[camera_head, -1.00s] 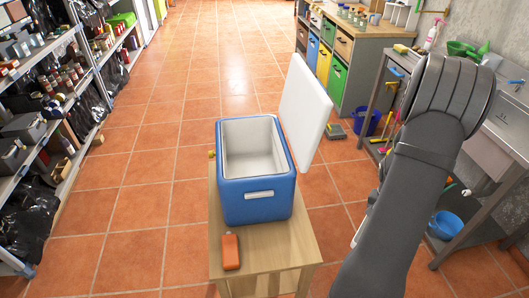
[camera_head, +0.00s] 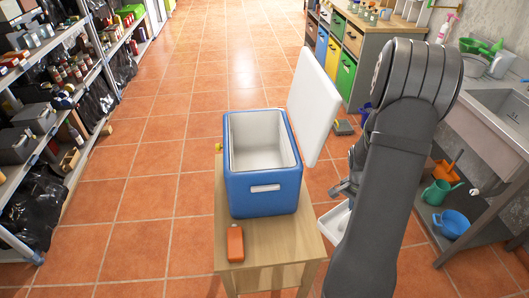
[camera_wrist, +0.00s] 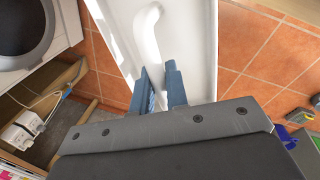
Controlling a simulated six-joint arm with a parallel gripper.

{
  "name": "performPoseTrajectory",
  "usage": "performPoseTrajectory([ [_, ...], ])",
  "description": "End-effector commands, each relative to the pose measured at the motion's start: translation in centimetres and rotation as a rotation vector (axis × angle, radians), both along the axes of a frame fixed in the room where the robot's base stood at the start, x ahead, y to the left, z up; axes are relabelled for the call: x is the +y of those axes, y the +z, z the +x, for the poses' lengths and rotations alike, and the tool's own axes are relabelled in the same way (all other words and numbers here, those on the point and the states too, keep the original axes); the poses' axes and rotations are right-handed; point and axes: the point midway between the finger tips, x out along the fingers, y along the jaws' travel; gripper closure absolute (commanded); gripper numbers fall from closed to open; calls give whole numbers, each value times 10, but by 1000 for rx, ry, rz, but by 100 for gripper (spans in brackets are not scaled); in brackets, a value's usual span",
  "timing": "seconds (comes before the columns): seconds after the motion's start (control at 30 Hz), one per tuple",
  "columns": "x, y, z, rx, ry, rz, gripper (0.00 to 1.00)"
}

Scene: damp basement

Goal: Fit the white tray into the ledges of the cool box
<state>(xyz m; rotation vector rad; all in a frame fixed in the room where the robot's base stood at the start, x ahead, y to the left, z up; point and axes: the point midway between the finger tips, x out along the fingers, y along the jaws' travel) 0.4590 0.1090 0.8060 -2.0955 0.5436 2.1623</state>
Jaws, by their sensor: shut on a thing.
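The blue cool box (camera_head: 262,190) stands open on a small wooden table, its white inside empty as far as I can see. Its white lid (camera_head: 314,105) is tilted up at its right side. The white tray (camera_head: 334,222) is to the right of the box, partly hidden behind my arm. My gripper (camera_head: 346,188) is beside the box, also partly hidden. In the wrist view the tray (camera_wrist: 190,40) lies beyond my gripper (camera_wrist: 162,85), whose blue fingers are shut on the tray's curved white handle (camera_wrist: 148,32). The ledges inside the box cannot be made out.
An orange case (camera_head: 235,244) lies on the front of the wooden table (camera_head: 275,250). A sink bench (camera_head: 490,150) with a blue bowl (camera_head: 452,223) stands at right. Loaded shelves (camera_head: 50,130) line the left. The tiled floor between is mostly clear.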

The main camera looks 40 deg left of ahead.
Motion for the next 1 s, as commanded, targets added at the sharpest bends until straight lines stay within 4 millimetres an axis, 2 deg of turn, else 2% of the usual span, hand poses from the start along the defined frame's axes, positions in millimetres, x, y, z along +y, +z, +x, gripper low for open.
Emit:
performPoseTrajectory([
  [0.03, 20, 2, -12, 1, -40, -1, 100],
  [0.2, 78, 6, -54, 1, -230, 0, 100],
  [0.4, 137, 13, -113, 1, -455, 0, 100],
  [0.57, 179, 23, -163, 0, -632, 2, 100],
  [0.8, 243, 58, -229, 0, -883, 6, 100],
  [1.0, 282, 90, -269, 0, -1024, 5, 100],
])
